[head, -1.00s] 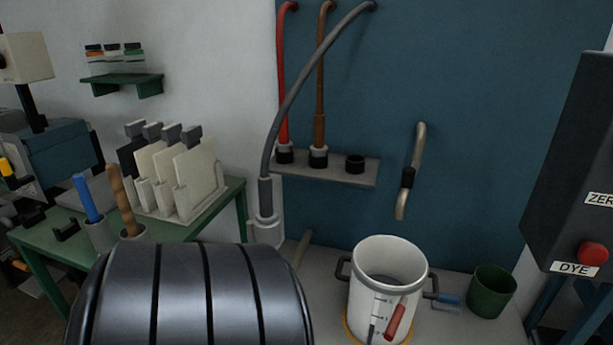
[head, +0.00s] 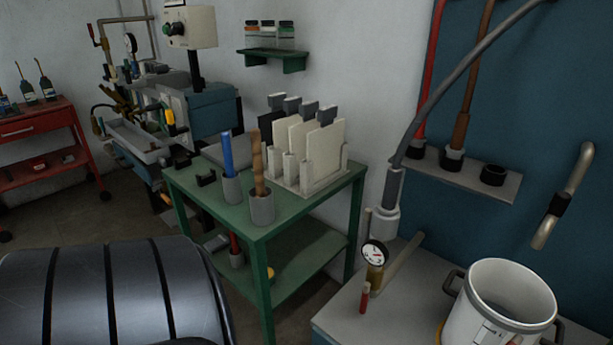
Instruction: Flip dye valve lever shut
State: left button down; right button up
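A white pot (head: 478,312) with dark side handles stands at the bottom right, cut off by the frame's lower edge. Only a trace of the red lever on its front shows at that edge; its position cannot be told. A small red-handled part (head: 364,298) stands upright on the grey bench beside a round gauge (head: 375,254) on a brass-coloured body. I cannot tell which of these is the dye valve lever. Neither of my grippers is in view.
A green table (head: 298,221) holds a rack of pale plates (head: 309,150) and two cups with blue and brown sticks. A grey hose (head: 440,98) hangs into a white holder (head: 384,221). A bent pipe (head: 575,175) is on the blue wall. Floor shows at left.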

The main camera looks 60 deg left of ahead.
aim_at(364, 301)
jog(key=u, duration=1.4)
